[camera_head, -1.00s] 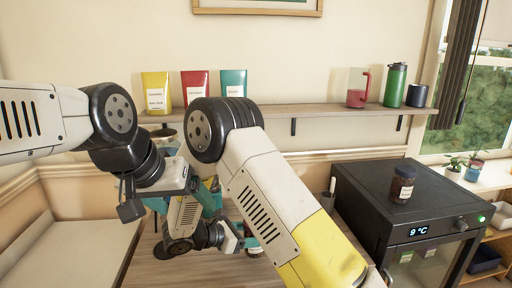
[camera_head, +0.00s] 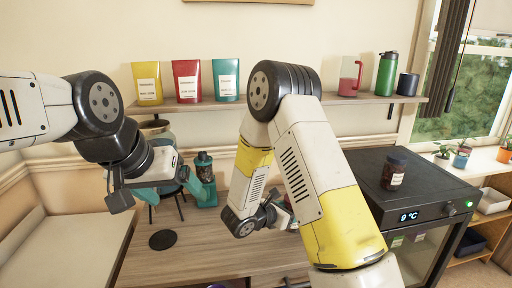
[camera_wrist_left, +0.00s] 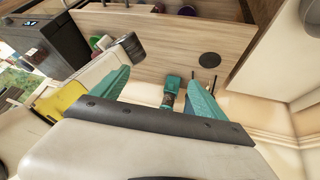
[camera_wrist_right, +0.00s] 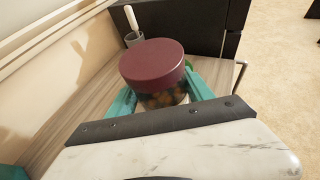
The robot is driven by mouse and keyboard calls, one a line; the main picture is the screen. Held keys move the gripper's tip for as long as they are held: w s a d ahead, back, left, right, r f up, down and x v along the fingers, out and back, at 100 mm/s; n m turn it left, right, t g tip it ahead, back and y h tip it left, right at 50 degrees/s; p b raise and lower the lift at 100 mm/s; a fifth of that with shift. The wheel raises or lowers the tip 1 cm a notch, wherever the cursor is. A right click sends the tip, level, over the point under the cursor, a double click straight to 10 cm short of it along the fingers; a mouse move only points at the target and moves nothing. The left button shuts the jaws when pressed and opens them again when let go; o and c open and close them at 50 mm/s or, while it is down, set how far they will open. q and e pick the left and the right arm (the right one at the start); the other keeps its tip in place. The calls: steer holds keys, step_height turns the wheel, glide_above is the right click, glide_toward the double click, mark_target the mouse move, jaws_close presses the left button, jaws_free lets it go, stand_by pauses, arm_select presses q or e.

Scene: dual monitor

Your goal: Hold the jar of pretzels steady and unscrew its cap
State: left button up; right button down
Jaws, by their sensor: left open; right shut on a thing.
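In the right wrist view my right gripper (camera_wrist_right: 160,88) is shut on a jar (camera_wrist_right: 164,99) with a wide dark red cap (camera_wrist_right: 152,62). Brown contents show through the jar's clear wall below the cap, and the cap sits on top of it. In the head view my right arm hides most of this jar and gripper. My left gripper (camera_head: 166,186) is open and empty, left of the right arm and above the table. Its teal fingers stand apart in the left wrist view (camera_wrist_left: 160,78), well away from the held jar.
A teal appliance with a dark container (camera_head: 204,172) and a black disc (camera_head: 163,239) are on the wooden table (camera_head: 190,255). A second jar (camera_head: 394,171) stands on the black cooler (camera_head: 425,192). A wall shelf (camera_head: 270,101) holds bags, a jug, a bottle and a mug.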

arm_select(q)
steer(key=shift+w, duration=0.1)
steer(key=shift+c, duration=0.3)
steer(key=w+d+f+m+g+y, duration=0.1)
steer(key=w+d+f+m+g, duration=0.1)
steer(key=w+d+m, duration=0.6)
steer(key=w+d+f+m+g, duration=0.2)
steer(key=w+d+m+g, duration=0.15)
steer(key=w+m, duration=0.75)
steer(key=w+d+f+m, duration=0.3)
steer(key=f, duration=0.5)
steer(key=w+d+f+m+y, duration=0.1)
steer(key=w+d+f+m, duration=0.1)
steer(key=f, duration=0.6)
steer(key=shift+w+d+m+g, duration=0.4)
steer(key=shift+w+d, duration=0.4)
steer(key=shift+d, duration=0.2)
arm_select(e)
steer(key=w+a+f+n+t+y, duration=0.2)
steer(key=a+n+t+y, duration=0.2)
steer(key=a+n+y, duration=0.3)
steer(key=a, duration=0.4)
steer(key=shift+a+f+n+t+y, duration=0.15)
steer(key=shift+a+n+t+y, duration=0.15)
steer(key=shift+n+t+y, duration=0.1)
steer(key=shift+w, duration=0.1)
